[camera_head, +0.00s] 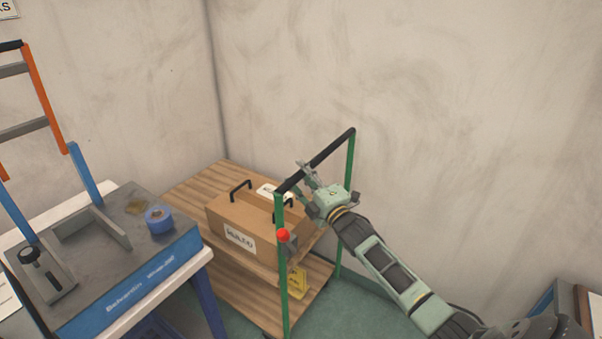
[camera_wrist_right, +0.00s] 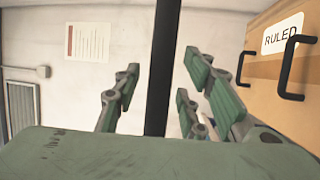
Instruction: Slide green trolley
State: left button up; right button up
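The green trolley (camera_head: 282,265) stands in the middle of the head view by the wall corner, with green posts, wooden shelves and a black handle bar (camera_head: 335,146) on top. My right gripper (camera_head: 305,180) is at the handle bar. In the right wrist view the black bar (camera_wrist_right: 160,60) runs between my right fingers (camera_wrist_right: 158,92), which stand open on both sides of it with visible gaps. My left gripper is not in view.
A workbench (camera_head: 140,275) with a blue tape roll (camera_head: 159,219) and blue posts stands close to the left of the trolley. Walls (camera_head: 400,80) rise behind it. A red knob (camera_head: 283,236) sits on the near post. Green floor (camera_head: 360,310) shows at the right.

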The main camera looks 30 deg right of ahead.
jog(key=shift+w, duration=0.35)
jog(key=shift+c, duration=0.3)
grip_shut()
